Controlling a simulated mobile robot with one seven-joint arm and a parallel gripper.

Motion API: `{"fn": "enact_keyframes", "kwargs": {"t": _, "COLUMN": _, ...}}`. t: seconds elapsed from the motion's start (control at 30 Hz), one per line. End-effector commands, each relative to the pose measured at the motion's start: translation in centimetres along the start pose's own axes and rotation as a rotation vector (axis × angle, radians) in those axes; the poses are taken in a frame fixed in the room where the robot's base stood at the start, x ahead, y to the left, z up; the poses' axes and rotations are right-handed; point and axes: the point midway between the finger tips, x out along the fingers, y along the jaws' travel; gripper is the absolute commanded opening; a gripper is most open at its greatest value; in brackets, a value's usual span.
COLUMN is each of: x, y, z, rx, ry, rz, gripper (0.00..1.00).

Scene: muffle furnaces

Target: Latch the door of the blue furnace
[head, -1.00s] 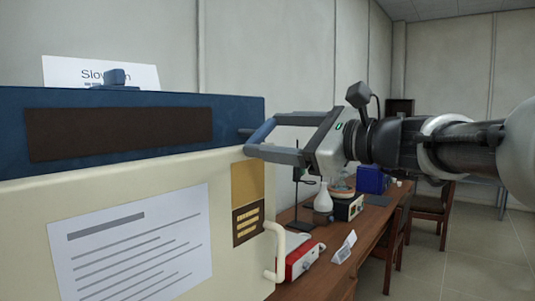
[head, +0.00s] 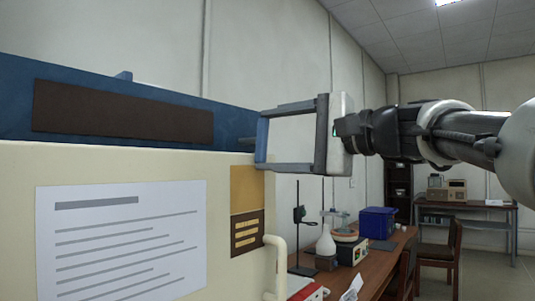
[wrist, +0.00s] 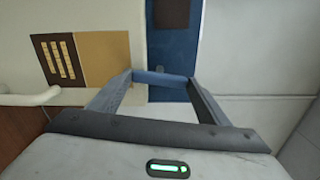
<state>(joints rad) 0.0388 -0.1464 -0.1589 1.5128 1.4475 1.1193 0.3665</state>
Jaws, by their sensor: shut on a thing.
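The blue furnace (head: 240,128) fills the left of the head view, with its cream door (head: 120,165) across the front. The door appears to lie against the body, but I cannot tell if it is fully closed. A blue latch bar (head: 262,142) stands nearly upright at the furnace's right edge. My gripper (head: 260,139) reaches it from the right, with its fingers at the bar's two ends, shut on it. The wrist view shows the latch bar (wrist: 162,77) spanning between the fingertips, in front of the door edge. How the bar meets its catch is hidden.
A cream door handle (head: 279,262) sticks out below my gripper. A wooden bench (head: 378,262) behind carries a stand, a white flask (head: 326,243) and a blue box (head: 377,222). Chairs and another table stand farther right. The space around my arm is clear.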

Motion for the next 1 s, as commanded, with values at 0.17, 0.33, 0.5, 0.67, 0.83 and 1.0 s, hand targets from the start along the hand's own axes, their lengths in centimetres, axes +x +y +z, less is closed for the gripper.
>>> {"fn": "enact_keyframes", "kwargs": {"t": 0.17, "x": 0.03, "y": 0.16, "z": -0.03, "rx": -0.087, "ry": 0.0, "rz": -0.001, "gripper": 0.48}}
{"fn": "enact_keyframes", "kwargs": {"t": 0.33, "x": 0.03, "y": 0.07, "z": -0.04, "rx": -0.134, "ry": 0.0, "rz": -0.001, "gripper": 0.48}}
{"fn": "enact_keyframes", "kwargs": {"t": 0.5, "x": 0.03, "y": -0.02, "z": -0.02, "rx": -0.155, "ry": 0.0, "rz": -0.001, "gripper": 0.48}}
{"fn": "enact_keyframes", "kwargs": {"t": 0.67, "x": 0.02, "y": -0.07, "z": -0.02, "rx": -0.159, "ry": 0.0, "rz": -0.001, "gripper": 0.48}}
{"fn": "enact_keyframes", "kwargs": {"t": 0.83, "x": 0.01, "y": -0.07, "z": -0.01, "rx": -0.159, "ry": 0.0, "rz": -0.001, "gripper": 0.48}}
{"fn": "enact_keyframes", "kwargs": {"t": 1.0, "x": 0.01, "y": -0.07, "z": -0.01, "rx": -0.158, "ry": 0.0, "rz": -0.001, "gripper": 0.89}}
